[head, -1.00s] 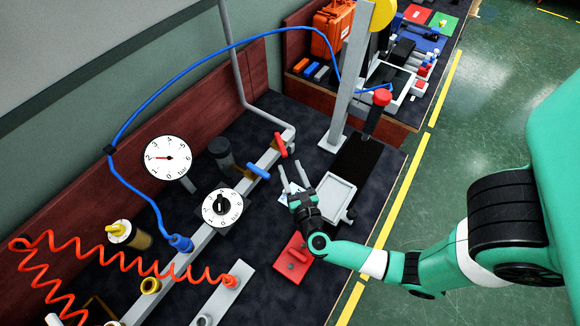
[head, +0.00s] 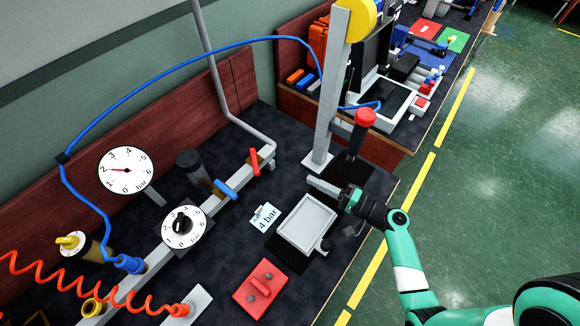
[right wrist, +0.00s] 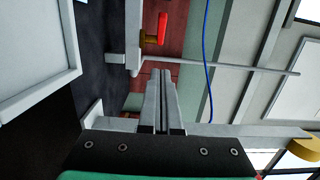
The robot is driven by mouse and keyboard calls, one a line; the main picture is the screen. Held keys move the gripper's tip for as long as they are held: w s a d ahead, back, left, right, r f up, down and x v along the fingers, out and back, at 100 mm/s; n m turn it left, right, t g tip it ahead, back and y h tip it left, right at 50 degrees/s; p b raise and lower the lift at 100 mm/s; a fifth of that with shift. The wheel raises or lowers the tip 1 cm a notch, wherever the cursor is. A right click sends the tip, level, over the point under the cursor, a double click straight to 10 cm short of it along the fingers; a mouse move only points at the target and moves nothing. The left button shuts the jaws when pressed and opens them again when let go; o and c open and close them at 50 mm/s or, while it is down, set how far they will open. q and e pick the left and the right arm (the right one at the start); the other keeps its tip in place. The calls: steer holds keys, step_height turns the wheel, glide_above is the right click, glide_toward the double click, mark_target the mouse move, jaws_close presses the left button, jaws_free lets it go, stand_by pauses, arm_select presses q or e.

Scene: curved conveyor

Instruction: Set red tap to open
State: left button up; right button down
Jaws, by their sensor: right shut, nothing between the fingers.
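The red tap (head: 254,161) sits at the far end of the grey pipe rail, its handle standing nearly upright in the picture and slanting across the rail. In the right wrist view the red handle (right wrist: 162,28) shows on its brass-coloured valve, ahead of the fingertips and a gap away. My right gripper (head: 313,184) is shut and empty, to the right of the tap, by the foot of the grey post, fingers pointing left towards the rail. Its shut fingers also show in the right wrist view (right wrist: 161,72). My left gripper is not in view.
A blue tap (head: 225,190) sits beside the red one on the rail. The grey post (head: 327,105) rises close to my right gripper. A grey tray (head: 305,225), a red block (head: 260,287) and a "4 bar" card (head: 265,217) lie in front. A blue hose (head: 180,70) arches overhead.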

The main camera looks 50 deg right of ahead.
steer(key=shift+w+a, duration=0.15)
steer(key=shift+a, duration=0.05)
steer(key=b, duration=0.4)
glide_toward(255, 162)
steer(key=w+d, duration=0.3)
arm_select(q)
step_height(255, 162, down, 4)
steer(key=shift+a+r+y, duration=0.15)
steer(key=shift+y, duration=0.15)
arm_select(e)
steer(key=w+a, duration=0.2)
steer(key=a, duration=0.1)
steer(key=shift+f, duration=0.35)
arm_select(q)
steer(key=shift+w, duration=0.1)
